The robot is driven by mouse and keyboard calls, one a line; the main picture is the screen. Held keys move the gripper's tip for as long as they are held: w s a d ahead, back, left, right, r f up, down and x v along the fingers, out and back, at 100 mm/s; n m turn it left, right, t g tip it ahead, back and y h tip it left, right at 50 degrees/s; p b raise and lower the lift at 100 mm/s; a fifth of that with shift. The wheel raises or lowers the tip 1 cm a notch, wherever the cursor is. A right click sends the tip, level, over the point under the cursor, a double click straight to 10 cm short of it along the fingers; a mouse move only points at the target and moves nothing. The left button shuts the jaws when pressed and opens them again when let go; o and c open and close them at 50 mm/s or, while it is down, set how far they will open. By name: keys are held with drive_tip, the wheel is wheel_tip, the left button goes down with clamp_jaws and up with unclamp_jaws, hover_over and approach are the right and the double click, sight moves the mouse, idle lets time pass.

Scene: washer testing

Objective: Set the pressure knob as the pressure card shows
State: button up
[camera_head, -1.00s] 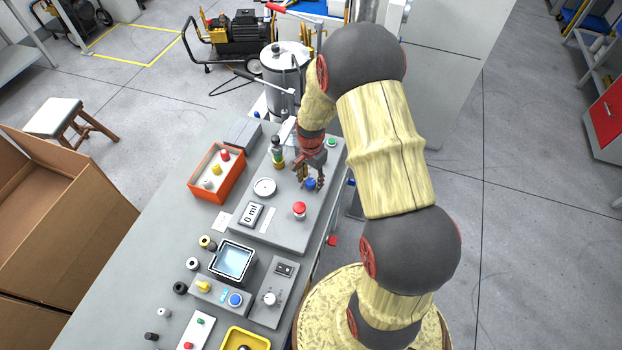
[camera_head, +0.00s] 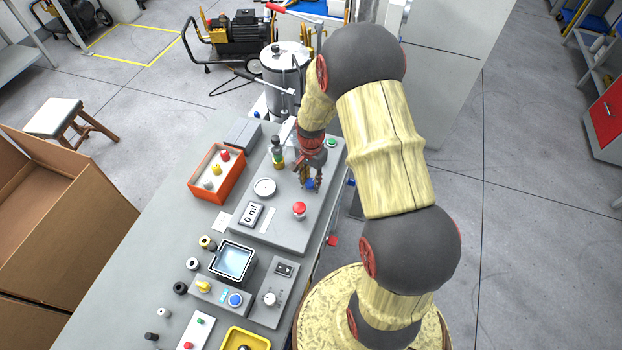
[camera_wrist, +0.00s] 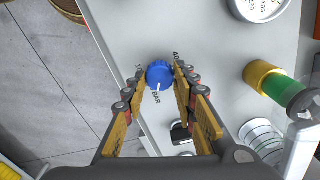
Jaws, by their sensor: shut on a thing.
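The blue pressure knob (camera_wrist: 159,74) sits on the grey panel, with a white mark at its lower edge, toward the printed letters BAR. Scale numbers stand near its upper sides; the fingers crowd them. My gripper (camera_wrist: 160,72) is shut on the knob, a finger on each side. In the head view, the knob (camera_head: 310,184) shows just below my gripper (camera_head: 311,182).
An orange tray (camera_head: 203,193) lies to the left.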

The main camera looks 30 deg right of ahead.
sight(310, 181)
drive_tip(key=n, duration=0.5)
drive_tip(key=shift+p, duration=0.35)
drive_tip(key=n, duration=0.6)
drive_tip(key=shift+w, duration=0.1)
drive_tip(key=shift+p, duration=0.3)
drive_tip(key=o, duration=1.1)
drive_tip(key=shift+a, duration=0.1)
drive_tip(key=shift+o, duration=0.2)
drive_tip(key=shift+r, duration=0.1)
wheel_tip(310, 181, up, 12)
